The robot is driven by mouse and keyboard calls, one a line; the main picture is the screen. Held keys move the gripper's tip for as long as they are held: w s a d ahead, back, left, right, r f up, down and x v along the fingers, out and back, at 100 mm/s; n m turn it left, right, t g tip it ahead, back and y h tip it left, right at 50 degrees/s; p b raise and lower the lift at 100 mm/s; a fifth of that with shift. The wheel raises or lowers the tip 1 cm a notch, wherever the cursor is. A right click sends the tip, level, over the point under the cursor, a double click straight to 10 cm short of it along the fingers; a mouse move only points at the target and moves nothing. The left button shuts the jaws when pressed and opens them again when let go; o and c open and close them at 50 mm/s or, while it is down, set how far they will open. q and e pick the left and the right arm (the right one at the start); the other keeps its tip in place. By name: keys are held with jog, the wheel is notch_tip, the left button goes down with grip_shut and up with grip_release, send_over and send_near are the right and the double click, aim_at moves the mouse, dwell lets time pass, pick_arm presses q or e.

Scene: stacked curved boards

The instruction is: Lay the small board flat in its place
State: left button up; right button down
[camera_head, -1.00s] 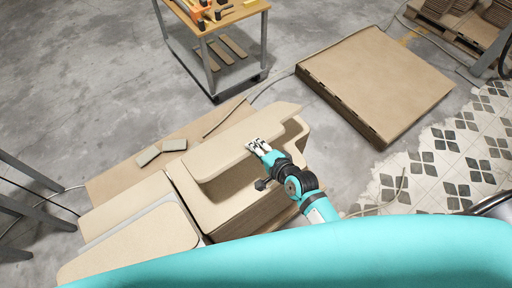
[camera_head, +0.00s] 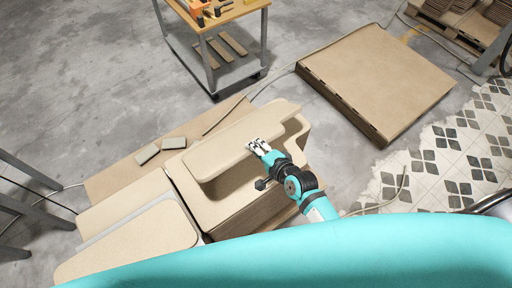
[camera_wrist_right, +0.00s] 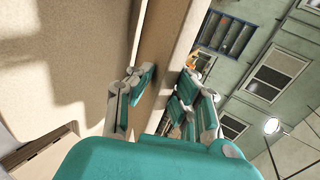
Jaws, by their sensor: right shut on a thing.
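The small board (camera_head: 228,143) is a beige, round-cornered board. It is held over a stack of curved boards (camera_head: 205,205), tilted, with a shadowed gap below its near edge. My right gripper (camera_head: 258,147) is shut on its near edge. In the right wrist view the board's edge (camera_wrist_right: 155,75) passes between the fingers (camera_wrist_right: 160,100), with a wide beige face to the left. The underside and how far the board touches the stack are hidden. My left gripper is not in view.
Another beige board stack (camera_head: 135,245) lies at the left. Two small blocks (camera_head: 160,148) rest on a cardboard sheet (camera_head: 115,185). A wide flat cardboard stack (camera_head: 375,80) stands at the back right, and a tool cart (camera_head: 235,50) at the back. Grey floor between is mostly clear.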

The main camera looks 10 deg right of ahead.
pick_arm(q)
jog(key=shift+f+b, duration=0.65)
pick_arm(e)
jog(key=shift+w+f, duration=0.1)
jog(key=shift+f, duration=0.7)
